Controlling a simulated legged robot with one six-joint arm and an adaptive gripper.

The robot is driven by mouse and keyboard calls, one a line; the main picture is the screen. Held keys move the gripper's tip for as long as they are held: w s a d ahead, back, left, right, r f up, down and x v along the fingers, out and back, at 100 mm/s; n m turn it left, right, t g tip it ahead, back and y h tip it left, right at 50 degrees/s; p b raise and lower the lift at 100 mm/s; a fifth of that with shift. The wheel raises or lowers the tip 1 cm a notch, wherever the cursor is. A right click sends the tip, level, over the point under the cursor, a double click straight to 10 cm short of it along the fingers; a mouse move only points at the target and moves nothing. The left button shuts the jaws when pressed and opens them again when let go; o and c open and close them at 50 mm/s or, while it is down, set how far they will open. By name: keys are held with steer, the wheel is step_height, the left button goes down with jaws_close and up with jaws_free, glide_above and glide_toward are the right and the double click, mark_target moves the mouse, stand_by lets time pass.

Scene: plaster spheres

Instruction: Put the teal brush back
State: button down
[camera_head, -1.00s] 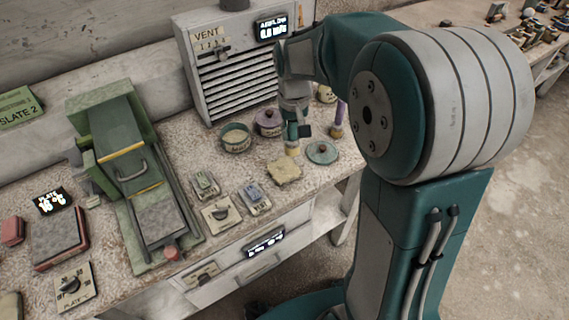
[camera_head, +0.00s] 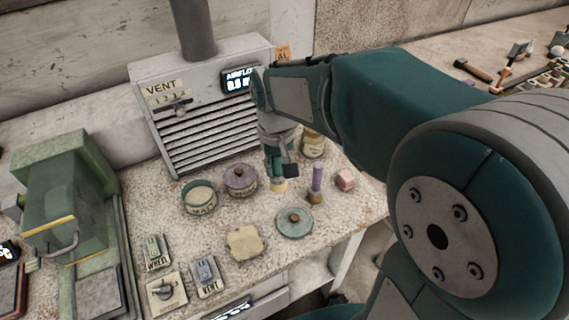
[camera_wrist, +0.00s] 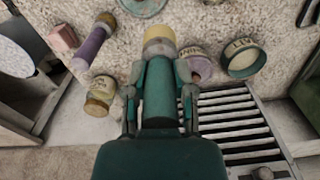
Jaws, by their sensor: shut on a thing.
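The teal brush has a teal handle (camera_wrist: 158,95) and a cream-yellow head (camera_wrist: 160,42). My gripper (camera_wrist: 158,82) is shut on the handle, with one finger on each side. In the head view my gripper (camera_head: 279,165) is over the bench, pointing down, and the brush's pale head (camera_head: 279,185) shows below it. The brush looks about upright there, behind the teal lid and right of the purple pot. I cannot tell whether its head touches the bench. A purple brush (camera_head: 317,185) stands upright to its right, and also shows in the wrist view (camera_wrist: 93,47).
The vent unit (camera_head: 205,110) stands behind. Bare bench lies right of the teal lid.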

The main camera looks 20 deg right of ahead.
steer(key=w+d+f, duration=0.1)
steer(key=w+f, duration=0.7)
steer(key=w, duration=0.1)
steer(key=w+d+f, duration=0.1)
steer(key=w+f, duration=0.3)
steer(key=f, duration=0.1)
steer(key=shift+w+d, duration=0.25)
steer(key=shift+d, duration=0.3)
steer(key=shift+f, duration=0.15)
steer(key=shift+c, duration=2.3)
jaws_free()
steer(key=shift+a, duration=0.2)
